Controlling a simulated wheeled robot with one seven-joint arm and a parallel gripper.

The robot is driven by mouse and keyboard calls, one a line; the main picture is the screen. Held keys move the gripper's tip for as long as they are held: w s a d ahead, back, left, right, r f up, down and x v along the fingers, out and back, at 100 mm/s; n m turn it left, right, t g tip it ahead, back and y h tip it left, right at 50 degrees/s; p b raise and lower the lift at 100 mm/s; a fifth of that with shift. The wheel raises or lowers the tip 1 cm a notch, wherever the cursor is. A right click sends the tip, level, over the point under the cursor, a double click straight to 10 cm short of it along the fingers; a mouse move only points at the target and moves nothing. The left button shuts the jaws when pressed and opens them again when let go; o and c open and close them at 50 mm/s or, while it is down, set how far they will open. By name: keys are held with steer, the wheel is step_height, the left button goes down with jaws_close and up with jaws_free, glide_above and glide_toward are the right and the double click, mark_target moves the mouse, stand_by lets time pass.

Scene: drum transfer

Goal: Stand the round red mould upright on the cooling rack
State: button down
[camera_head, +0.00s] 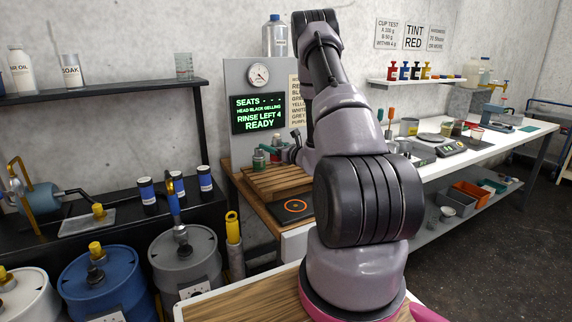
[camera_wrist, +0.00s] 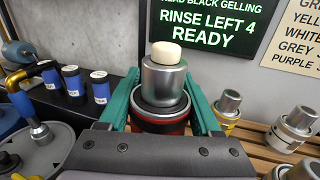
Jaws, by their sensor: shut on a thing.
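The round red mould (camera_wrist: 160,124) shows in the wrist view as a dark red body under a silver metal top with a cream knob. My gripper (camera_wrist: 162,85) has its teal fingers on either side of it, shut on it. The mould looks upright. Its underside is hidden by my gripper, so I cannot tell whether it touches the rack. The cooling rack (camera_head: 272,182) is a slatted wooden stand left of my arm in the head view. Its slats (camera_wrist: 250,134) also show to the right in the wrist view.
Several other silver-topped moulds stand on the rack, including a yellow one (camera_wrist: 228,106) close to my right finger. A green-lettered screen (camera_head: 258,113) stands behind. A black plate with an orange ring (camera_head: 295,205) lies in front of the rack. Drums (camera_head: 185,257) stand at the left.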

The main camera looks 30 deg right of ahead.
step_height(320, 180, down, 8)
steer(key=shift+r, duration=0.2)
steer(key=shift+f, duration=0.1)
steer(key=shift+c, duration=0.4)
jaws_free()
